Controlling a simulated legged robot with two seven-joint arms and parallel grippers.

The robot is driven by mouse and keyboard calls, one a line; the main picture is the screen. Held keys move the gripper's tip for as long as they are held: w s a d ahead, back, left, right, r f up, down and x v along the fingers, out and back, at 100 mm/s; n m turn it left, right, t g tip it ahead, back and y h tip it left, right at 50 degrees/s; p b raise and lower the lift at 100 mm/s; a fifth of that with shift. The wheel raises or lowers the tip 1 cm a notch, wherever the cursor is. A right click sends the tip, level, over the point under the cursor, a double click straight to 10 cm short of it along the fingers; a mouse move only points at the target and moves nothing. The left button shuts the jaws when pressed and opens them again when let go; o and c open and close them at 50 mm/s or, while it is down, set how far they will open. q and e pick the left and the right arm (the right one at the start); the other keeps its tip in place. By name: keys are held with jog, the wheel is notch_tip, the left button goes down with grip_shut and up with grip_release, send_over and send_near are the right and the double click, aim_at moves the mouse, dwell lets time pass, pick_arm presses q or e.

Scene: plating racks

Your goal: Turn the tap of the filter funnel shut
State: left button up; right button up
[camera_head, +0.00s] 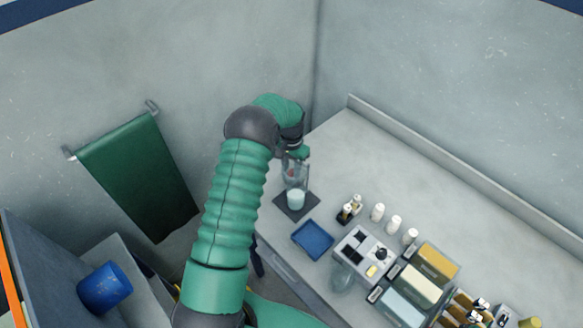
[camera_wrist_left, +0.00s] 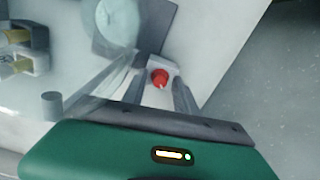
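The clear filter funnel (camera_head: 294,172) stands at the table's far left end, above a beaker of pale contents (camera_head: 296,200) on a dark square mat (camera_head: 282,203). In the left wrist view the red tap (camera_wrist_left: 159,78) shows against a light block. My left gripper (camera_head: 301,154) is at the top of the funnel. In the wrist view its fingers (camera_wrist_left: 156,92) are apart, with the red tap in the gap between them. I see no finger clearly touching the tap. The glass is blurred there, and the tap is too small to read in the head view. My right gripper is not in view.
A blue tray (camera_head: 312,240), small bottles (camera_head: 377,212), a grey device (camera_head: 364,250) and colored boxes (camera_head: 436,262) stand to the right of the funnel. A raised rim (camera_head: 450,163) runs along the table's back. The table behind the bottles is clear.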

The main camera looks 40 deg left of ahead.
aim_at(291, 169)
pick_arm(q)
grip_shut()
jog(key=shift+n, duration=0.8)
jog(key=shift+o, duration=1.1)
grip_release()
notch_tip(291, 169, up, 17)
jog(key=b, duration=0.3)
